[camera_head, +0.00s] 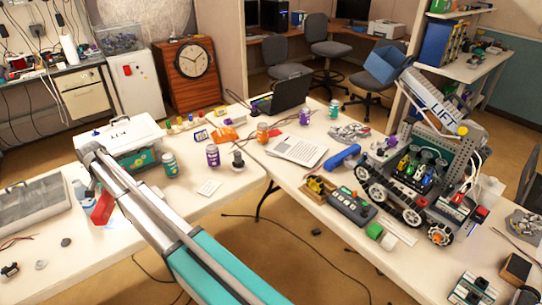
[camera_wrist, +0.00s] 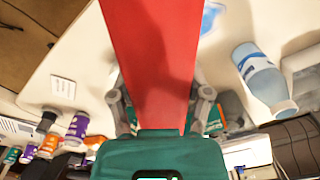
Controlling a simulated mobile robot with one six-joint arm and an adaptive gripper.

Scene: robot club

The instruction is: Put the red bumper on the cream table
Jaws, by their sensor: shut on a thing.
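The red bumper (camera_head: 103,207) is a flat red piece held at the end of my arm, above the left cream table (camera_head: 238,187). In the wrist view the bumper (camera_wrist: 155,50) fills the upper middle, between the two fingers. My gripper (camera_wrist: 160,96) is shut on it, with a grey finger on each side. In the head view my own arm hides most of the gripper. Pale cream table top shows behind the bumper in the wrist view; I cannot tell how high the bumper is above it.
A clear bottle (camera_wrist: 262,75) stands close to the right of the bumper in the wrist view. A white-lidded box (camera_head: 118,135), a teal can (camera_head: 169,164) and a purple can (camera_head: 212,155) stand behind. A grey case (camera_head: 35,205) lies left. The right table holds a wheeled robot (camera_head: 415,175).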

